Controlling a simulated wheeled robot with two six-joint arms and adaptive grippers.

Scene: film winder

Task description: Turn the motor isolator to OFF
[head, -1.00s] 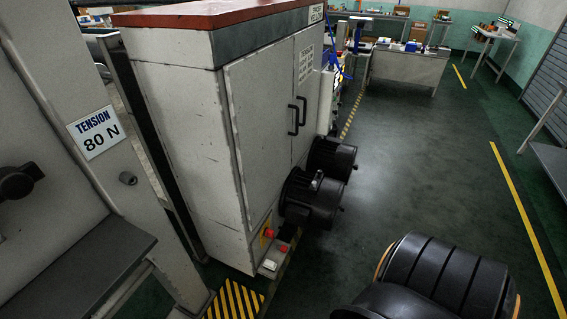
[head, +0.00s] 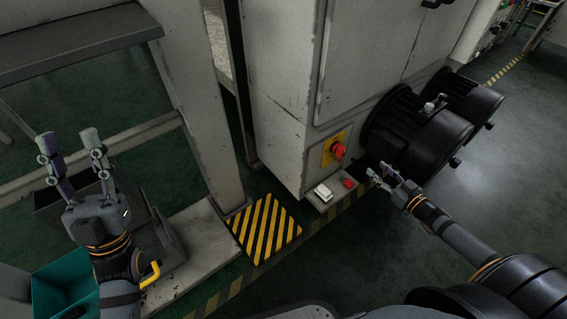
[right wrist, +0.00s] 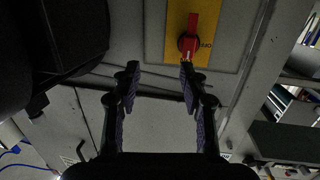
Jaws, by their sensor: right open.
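The motor isolator is a red rotary handle (head: 338,150) on a yellow plate (head: 327,155), low on the grey cabinet's end face. In the right wrist view the red handle (right wrist: 189,38) lies lengthwise up and down the picture on the yellow plate (right wrist: 210,15), with small dark lettering beside it, too small to read surely. My right gripper (head: 377,171) is open and empty, right of and slightly below the handle. In the right wrist view its fingertips (right wrist: 159,72) are apart, the right one near the handle's lower end; contact cannot be told. My left gripper (head: 68,137) is open and empty, far left.
Black motors (head: 415,130) jut from the cabinet just beyond my right gripper. A small white box (head: 323,193) and a red object (head: 348,183) sit at the cabinet's foot. A striped yellow-black floor mat (head: 266,228) lies in front. A teal bin (head: 62,285) stands lower left.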

